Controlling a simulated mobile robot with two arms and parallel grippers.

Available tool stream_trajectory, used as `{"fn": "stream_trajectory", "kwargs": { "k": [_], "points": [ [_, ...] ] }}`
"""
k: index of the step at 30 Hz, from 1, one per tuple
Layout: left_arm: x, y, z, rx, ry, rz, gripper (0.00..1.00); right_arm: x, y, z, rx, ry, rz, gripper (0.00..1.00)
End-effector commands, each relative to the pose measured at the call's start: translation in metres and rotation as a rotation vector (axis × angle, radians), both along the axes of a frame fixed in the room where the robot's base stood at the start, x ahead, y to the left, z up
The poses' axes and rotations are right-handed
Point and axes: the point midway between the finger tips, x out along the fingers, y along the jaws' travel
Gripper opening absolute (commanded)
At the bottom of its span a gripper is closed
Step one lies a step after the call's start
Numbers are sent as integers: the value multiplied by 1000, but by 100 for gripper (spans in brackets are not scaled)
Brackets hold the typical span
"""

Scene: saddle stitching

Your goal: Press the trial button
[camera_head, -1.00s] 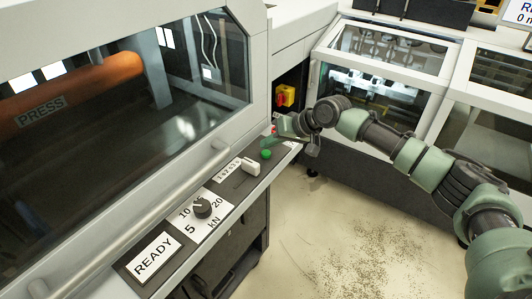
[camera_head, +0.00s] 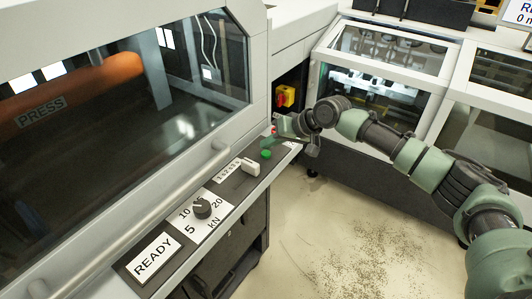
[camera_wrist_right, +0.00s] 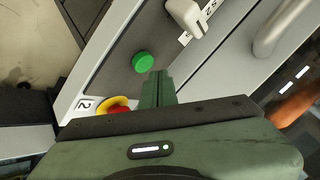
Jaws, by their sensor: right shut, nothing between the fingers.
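The green button (camera_head: 266,154) is on the sloped control strip of the press, beyond the white slider knob. It also shows in the right wrist view (camera_wrist_right: 143,62), round, raised and fully visible. No label naming it can be read. My right gripper (camera_head: 271,141) is at the far end of the strip, just beyond the green button. In the right wrist view its fingers (camera_wrist_right: 157,84) are shut and empty, with the tips just beside and below the button in the picture. I cannot tell whether they touch the panel. My left gripper is not in view.
A red button with a yellow collar (camera_wrist_right: 116,106) is close beside my right fingers. The slider knob (camera_head: 250,166), rotary knob (camera_head: 202,208) and READY display (camera_head: 153,257) line the strip. The press handle bar (camera_head: 150,217) runs alongside. A red-yellow switch (camera_head: 285,95) is behind.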

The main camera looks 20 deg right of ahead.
Motion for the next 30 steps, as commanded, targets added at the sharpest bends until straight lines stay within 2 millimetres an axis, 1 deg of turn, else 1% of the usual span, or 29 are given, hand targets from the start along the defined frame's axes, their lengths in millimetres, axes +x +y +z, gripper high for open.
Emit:
{"fn": "stream_trajectory", "kwargs": {
  "k": [16,25,30],
  "points": [
    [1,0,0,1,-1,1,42,0,0,0,0,0,0,0],
    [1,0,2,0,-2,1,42,0,0,-8,1,0,0,0],
    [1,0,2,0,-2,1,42,0,0,-8,0,0,0,0]
  ]
}}
